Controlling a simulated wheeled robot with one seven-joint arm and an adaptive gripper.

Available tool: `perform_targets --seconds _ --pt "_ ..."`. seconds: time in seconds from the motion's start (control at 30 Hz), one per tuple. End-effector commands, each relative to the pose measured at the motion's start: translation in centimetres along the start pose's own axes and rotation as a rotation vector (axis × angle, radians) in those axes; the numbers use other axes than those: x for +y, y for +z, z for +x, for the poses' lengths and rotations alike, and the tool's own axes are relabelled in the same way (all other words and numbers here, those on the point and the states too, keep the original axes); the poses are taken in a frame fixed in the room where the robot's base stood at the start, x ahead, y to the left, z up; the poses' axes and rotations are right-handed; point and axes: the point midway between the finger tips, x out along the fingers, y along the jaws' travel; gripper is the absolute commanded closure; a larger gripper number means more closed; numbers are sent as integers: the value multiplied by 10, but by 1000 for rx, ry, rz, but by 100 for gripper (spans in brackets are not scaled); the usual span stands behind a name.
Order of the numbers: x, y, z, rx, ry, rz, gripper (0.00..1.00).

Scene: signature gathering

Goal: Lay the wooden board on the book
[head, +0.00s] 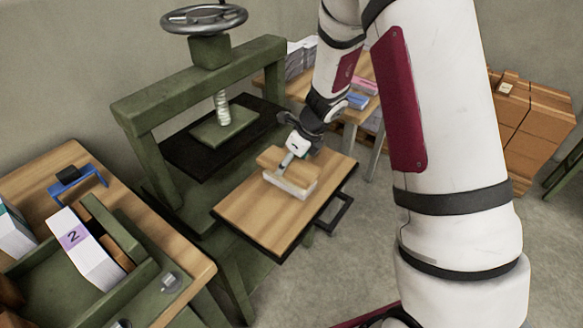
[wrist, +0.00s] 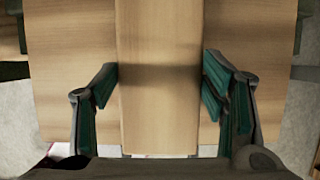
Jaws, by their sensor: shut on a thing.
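The wooden board (head: 270,158) is a small light-brown block in the head view, over the white book (head: 290,187) on the press's wooden bed. It looks level and roughly lined up with the book. Whether it touches the book or hovers just above it I cannot tell. My gripper (head: 292,154) comes down from above and is shut on the board. In the wrist view the board (wrist: 160,40) runs up the middle between the green-padded fingers of my gripper (wrist: 160,85). There the board hides most of the book.
The green press (head: 130,110) with its handwheel and screw plate stands left of the board. The wooden bed (head: 250,215) has bare room around the book. A workbench (head: 110,170) with a blue frame and a block marked 2 is at left. Wooden cabinets (head: 535,125) stand at right.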

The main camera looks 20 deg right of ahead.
Motion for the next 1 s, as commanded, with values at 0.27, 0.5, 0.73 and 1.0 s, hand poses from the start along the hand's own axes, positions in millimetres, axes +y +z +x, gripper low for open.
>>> perform_targets --seconds 0.27,0.5,0.73,1.0 --pt "-1 -12 26 1 0 2 67" --pt "-1 -12 26 1 -1 1 67" --pt "-1 -13 28 1 0 0 14" --pt "-1 -13 28 1 0 0 14"
